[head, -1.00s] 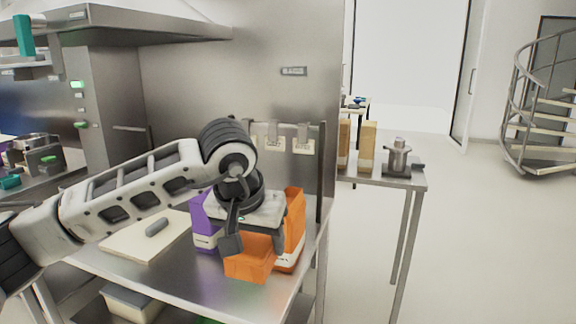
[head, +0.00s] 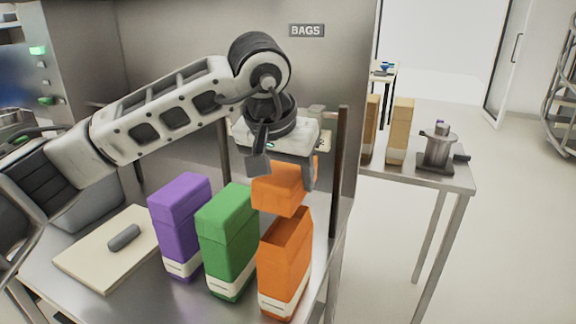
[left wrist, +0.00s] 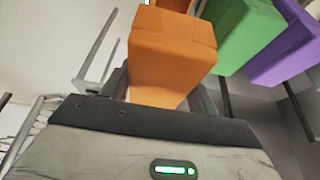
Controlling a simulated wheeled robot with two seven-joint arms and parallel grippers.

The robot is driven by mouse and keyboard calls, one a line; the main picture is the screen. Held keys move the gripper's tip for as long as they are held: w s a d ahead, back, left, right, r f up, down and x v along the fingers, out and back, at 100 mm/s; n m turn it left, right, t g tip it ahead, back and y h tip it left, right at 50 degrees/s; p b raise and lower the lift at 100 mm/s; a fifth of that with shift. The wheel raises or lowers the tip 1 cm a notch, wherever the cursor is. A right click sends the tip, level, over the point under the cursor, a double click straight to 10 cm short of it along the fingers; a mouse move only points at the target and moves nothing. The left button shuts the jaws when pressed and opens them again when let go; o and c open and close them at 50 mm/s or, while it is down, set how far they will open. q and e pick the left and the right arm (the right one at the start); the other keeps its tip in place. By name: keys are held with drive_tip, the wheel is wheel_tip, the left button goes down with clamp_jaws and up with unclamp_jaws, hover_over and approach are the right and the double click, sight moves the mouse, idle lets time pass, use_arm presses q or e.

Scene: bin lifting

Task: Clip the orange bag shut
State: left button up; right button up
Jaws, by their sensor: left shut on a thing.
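The orange bag (head: 284,270) stands upright at the right end of the steel counter, with its top looking open. My left gripper (head: 284,170) is above it, shut on a block-like orange piece (head: 286,190) of the same colour. Whether this piece is joined to the bag cannot be told. In the left wrist view the orange piece (left wrist: 172,60) sits between the fingers, with more orange beyond it. A pale clip-like item (head: 323,139) shows on the rail behind the gripper; others there are hidden. My right gripper is not in view.
A green bag (head: 228,245) and a purple bag (head: 180,228) stand close on the left. A cutting board (head: 90,255) with a grey object (head: 124,237) lies farther left. Rail posts (head: 338,165) rise behind. A side table (head: 440,181) stands at right.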

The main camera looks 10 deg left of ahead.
sight(286, 223)
use_arm(q)
drive_tip(key=shift+f, duration=0.45)
drive_tip(key=shift+f+b, duration=0.75)
drive_tip(key=shift+f, duration=0.1)
wheel_tip(286, 223, down, 2)
drive_tip(key=shift+f+b, duration=0.15)
drive_tip(key=shift+b, duration=0.7)
drive_tip(key=shift+f, duration=0.3)
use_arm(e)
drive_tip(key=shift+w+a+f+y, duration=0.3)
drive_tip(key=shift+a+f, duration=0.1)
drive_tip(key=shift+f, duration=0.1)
use_arm(q)
drive_tip(key=shift+s+b, duration=0.1)
drive_tip(key=shift+b, duration=0.3)
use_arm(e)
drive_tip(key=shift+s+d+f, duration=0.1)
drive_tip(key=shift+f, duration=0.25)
use_arm(q)
drive_tip(key=shift+f+b, duration=1.65)
drive_tip(key=shift+f, duration=0.15)
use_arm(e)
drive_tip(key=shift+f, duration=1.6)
